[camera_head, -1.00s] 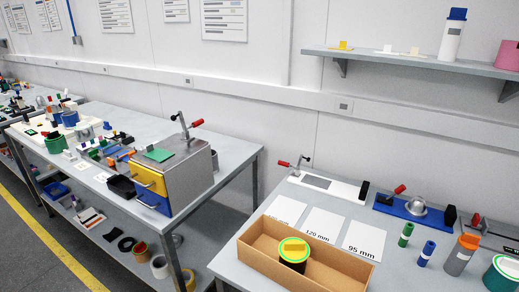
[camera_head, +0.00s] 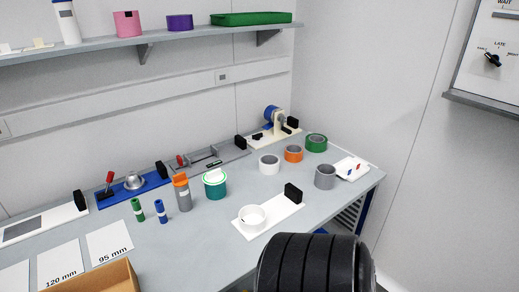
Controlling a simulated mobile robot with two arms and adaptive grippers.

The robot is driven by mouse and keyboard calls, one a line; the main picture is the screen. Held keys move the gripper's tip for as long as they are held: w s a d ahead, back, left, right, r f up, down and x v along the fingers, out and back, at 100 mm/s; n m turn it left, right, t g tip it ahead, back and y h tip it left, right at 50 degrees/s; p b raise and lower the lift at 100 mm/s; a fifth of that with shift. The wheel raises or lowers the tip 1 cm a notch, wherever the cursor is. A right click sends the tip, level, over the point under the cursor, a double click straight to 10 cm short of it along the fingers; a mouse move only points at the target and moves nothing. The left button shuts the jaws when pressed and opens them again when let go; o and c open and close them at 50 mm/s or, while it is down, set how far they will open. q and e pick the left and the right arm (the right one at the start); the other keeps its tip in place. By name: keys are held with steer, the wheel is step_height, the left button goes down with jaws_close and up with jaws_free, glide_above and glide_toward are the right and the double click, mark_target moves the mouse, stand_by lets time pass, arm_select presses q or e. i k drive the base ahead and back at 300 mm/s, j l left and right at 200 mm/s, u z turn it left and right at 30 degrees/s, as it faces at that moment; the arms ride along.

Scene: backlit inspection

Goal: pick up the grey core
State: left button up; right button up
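A short grey hollow cylinder (camera_head: 325,177), which looks like the grey core, stands upright near the right end of the table. It is beside a white plate with small red and blue parts (camera_head: 352,168). An orange ring (camera_head: 293,154), a white ring (camera_head: 269,164) and a green ring (camera_head: 316,143) stand just behind it. Neither of my grippers shows in the head view, so their state is hidden.
A white base (camera_head: 271,216) with a white ring and black block lies in front. A teal-and-white roll (camera_head: 215,184), a grey bottle with orange cap (camera_head: 183,194) and two small tubes stand left. A cardboard box (camera_head: 95,278) is at lower left. A black ribbed form covers the bottom right.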

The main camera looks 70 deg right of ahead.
mark_target(324, 177)
steer(key=z, duration=2.85)
